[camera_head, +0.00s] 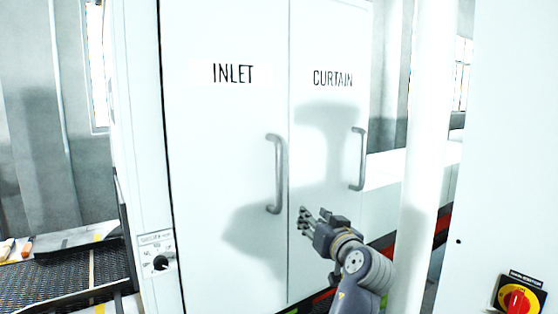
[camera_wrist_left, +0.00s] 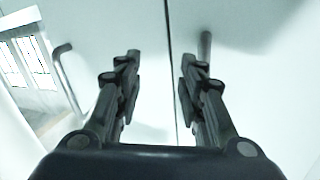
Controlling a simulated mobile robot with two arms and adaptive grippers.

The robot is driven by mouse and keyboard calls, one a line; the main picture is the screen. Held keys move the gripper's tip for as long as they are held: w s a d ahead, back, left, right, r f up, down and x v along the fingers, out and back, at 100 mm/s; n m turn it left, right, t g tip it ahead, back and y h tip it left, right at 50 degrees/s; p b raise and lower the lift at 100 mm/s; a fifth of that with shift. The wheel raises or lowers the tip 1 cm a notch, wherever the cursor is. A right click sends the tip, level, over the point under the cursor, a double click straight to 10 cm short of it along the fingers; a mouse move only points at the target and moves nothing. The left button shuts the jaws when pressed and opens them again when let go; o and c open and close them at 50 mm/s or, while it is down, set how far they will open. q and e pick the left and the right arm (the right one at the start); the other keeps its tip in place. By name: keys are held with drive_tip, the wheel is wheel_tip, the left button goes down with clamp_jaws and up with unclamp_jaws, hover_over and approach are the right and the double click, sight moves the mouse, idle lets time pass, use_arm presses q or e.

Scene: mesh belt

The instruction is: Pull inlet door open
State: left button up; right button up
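The inlet door (camera_head: 225,140) is a tall white panel lettered INLET and looks shut. Its grey vertical bar handle (camera_head: 279,175) is near its right edge. My left gripper (camera_head: 308,220) is just right of the handle's lower end, in front of the curtain door, and does not hold the handle. In the left wrist view its two fingers (camera_wrist_left: 158,75) are apart with nothing between them. A bar handle (camera_wrist_left: 205,45), seemingly the inlet one, is partly hidden behind the right finger there. My right gripper is not in view.
The curtain door (camera_head: 330,120), with its own handle (camera_head: 359,160), adjoins on the right. A white post (camera_head: 425,150) and a panel with a red switch (camera_head: 517,300) are farther right. A black knob (camera_head: 161,263) and a mesh belt (camera_head: 80,270) are at left.

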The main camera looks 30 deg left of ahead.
sight(280, 176)
use_arm(q)
drive_tip(key=s+a+r+n+g+y+p, duration=0.15)
drive_tip(key=s+r+n, duration=0.3)
drive_tip(key=r, duration=0.55)
drive_tip(key=shift+m, duration=0.45)
drive_tip(key=p+x, duration=0.2)
drive_tip(key=x, duration=0.3)
drive_tip(key=p+x, duration=0.2)
drive_tip(key=x, duration=0.2)
drive_tip(key=shift+s+a, duration=0.1)
drive_tip(key=shift+a, duration=0.45)
drive_tip(key=shift+w+a+f+p, duration=0.2)
drive_tip(key=shift+w+a+p, duration=0.2)
drive_tip(key=shift+a, duration=0.15)
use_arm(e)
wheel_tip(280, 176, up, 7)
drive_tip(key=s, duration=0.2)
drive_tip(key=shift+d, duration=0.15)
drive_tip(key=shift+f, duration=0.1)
use_arm(q)
clamp_jaws()
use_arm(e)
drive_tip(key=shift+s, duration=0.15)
